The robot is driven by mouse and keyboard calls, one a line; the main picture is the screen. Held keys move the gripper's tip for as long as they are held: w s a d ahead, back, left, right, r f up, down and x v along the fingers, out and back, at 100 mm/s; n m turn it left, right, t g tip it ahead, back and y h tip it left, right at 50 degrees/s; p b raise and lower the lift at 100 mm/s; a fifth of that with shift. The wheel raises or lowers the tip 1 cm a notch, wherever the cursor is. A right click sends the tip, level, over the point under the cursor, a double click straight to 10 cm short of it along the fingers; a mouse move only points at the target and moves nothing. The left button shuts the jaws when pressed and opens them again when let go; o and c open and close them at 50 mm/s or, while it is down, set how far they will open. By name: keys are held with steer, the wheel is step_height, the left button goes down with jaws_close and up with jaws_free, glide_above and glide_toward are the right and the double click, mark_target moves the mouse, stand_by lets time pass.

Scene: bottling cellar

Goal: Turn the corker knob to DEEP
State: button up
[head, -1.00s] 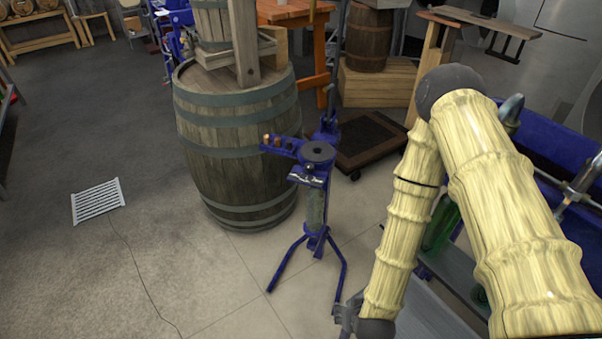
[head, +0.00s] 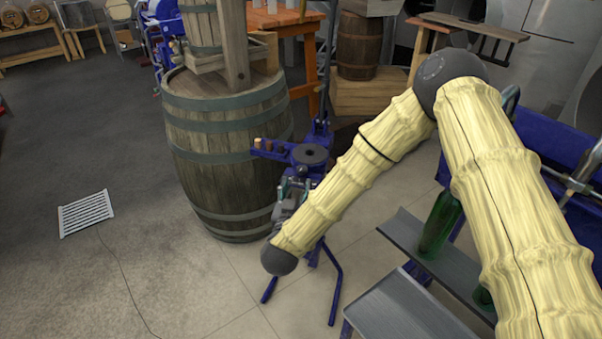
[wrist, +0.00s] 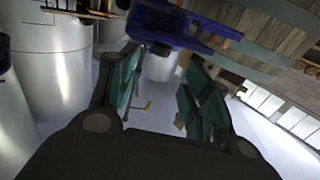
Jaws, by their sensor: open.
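The blue floor corker (head: 310,155) stands on its legs before the big barrel, with a dark round disc on top and a side arm holding several corks (head: 268,145). My gripper (head: 292,197) is in front of the corker's upper body, partly hidden behind my forearm, and covers much of the corker's middle. In the wrist view my gripper (wrist: 160,82) is open and empty, its teal-padded fingers spread apart. A blue corker part (wrist: 165,32) crosses above and beyond the fingertips. I cannot make out the knob or its marks; contact with the corker cannot be told.
A big wooden barrel (head: 225,150) stands close behind and left of the corker. A bench (head: 400,305) and a green bottle (head: 440,225) are at right, near my arm. A white floor grate (head: 87,213) lies at left, with open floor around it.

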mark_target(301, 171)
steer(key=w, duration=0.2)
steer(key=w+d, duration=0.1)
steer(key=w, duration=0.4)
steer(key=shift+w+d+p, duration=0.15)
steer(key=shift+w+p, duration=0.2)
steer(key=shift+w, duration=0.05)
steer(key=c, duration=1)
